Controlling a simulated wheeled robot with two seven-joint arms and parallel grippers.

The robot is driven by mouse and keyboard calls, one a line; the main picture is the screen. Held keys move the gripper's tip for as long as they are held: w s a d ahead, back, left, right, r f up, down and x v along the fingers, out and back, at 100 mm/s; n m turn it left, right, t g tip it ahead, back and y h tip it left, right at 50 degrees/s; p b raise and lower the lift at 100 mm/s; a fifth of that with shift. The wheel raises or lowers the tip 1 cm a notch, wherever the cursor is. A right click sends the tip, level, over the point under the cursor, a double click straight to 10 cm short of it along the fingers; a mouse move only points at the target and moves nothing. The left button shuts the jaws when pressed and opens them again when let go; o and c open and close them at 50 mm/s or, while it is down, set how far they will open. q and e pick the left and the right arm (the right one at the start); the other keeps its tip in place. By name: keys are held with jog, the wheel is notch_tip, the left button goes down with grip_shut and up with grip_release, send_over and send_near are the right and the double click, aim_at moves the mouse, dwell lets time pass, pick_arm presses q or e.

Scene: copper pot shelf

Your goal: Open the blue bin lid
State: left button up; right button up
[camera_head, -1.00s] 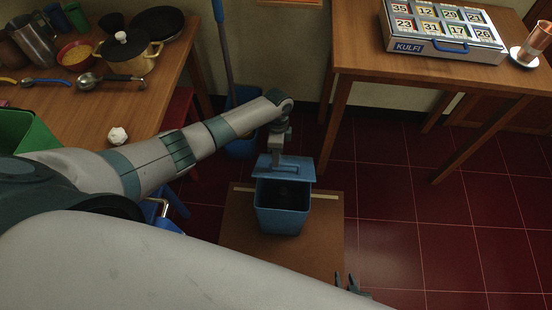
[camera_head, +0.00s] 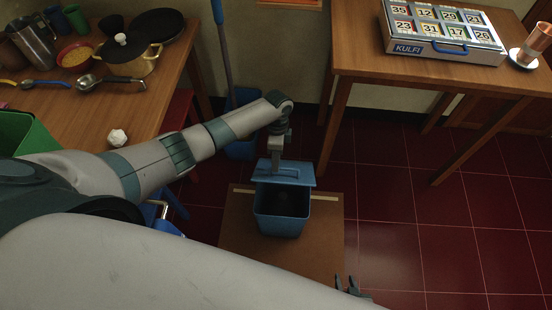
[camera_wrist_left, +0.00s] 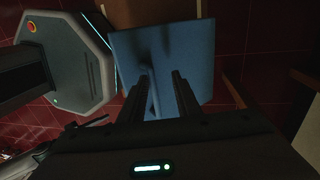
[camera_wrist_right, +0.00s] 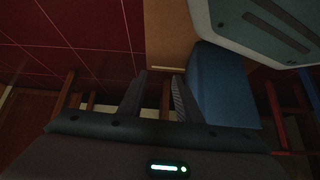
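The blue bin (camera_head: 282,222) stands upright on a low brown platform. Its blue lid (camera_head: 303,180) is raised at the back, so the dark inside of the bin shows from above. The lid has a raised handle (camera_head: 284,174). My left gripper (camera_head: 275,172) reaches down to the lid from behind it. In the left wrist view its fingers (camera_wrist_left: 160,75) are apart over the lid (camera_wrist_left: 190,50), with the handle close to the left finger; contact is unclear. My right gripper (camera_head: 346,282) is low at the bottom of the head view, open and empty, apart from the bin.
The brown platform (camera_head: 236,235) has free room around the bin. A wooden table (camera_head: 70,110) with pots and ladles stands left; another (camera_head: 400,70) with a KULFI case (camera_head: 445,35) stands at the back right. A blue bucket (camera_head: 240,148) with a pole is behind. Red floor is clear at right.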

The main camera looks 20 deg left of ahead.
pick_arm(q)
jog(key=shift+r, duration=0.15)
